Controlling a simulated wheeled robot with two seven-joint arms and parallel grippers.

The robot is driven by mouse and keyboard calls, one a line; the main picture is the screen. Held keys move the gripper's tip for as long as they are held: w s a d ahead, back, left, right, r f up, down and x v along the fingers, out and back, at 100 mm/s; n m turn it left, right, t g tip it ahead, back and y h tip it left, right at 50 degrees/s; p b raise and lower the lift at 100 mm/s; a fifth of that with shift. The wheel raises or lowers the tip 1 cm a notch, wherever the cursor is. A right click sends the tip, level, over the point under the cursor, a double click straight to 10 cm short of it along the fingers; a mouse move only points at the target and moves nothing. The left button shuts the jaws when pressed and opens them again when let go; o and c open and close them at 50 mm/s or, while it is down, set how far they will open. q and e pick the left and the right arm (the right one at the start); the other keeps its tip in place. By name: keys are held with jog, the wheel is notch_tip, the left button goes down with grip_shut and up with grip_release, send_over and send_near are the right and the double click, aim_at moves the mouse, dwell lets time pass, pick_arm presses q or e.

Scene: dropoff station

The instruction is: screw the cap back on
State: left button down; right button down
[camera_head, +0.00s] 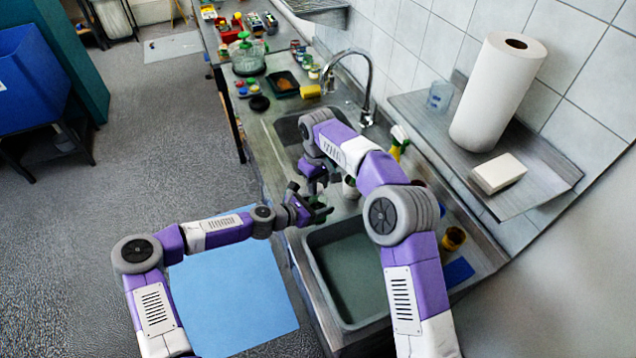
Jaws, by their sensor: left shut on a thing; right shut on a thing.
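My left gripper (312,212) reaches in from the left, low over the counter at the near sink's back edge. It is shut on a small dark green thing, perhaps the bottle, mostly hidden by the fingers. My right gripper (314,188) points down from above, just over the left one. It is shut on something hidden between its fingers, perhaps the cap. The two grippers are very close together. I cannot tell whether the two held things touch.
The near sink basin (352,270) lies in front of the grippers. The faucet (368,105), a spray bottle (399,140) and a white object (350,187) stand close by. A jar with a green lid (247,55) and a yellow sponge (310,91) are farther back.

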jog(key=m, duration=0.5)
jog(key=c, duration=0.8)
grip_release()
jog(key=shift+r, duration=2.25)
jog(key=shift+c, duration=0.4)
jog(key=shift+r+n, duration=0.7)
jog(key=shift+n, duration=0.5)
notch_tip(320, 180, up, 2)
jog(key=n, duration=0.3)
jog(key=shift+n, duration=0.4)
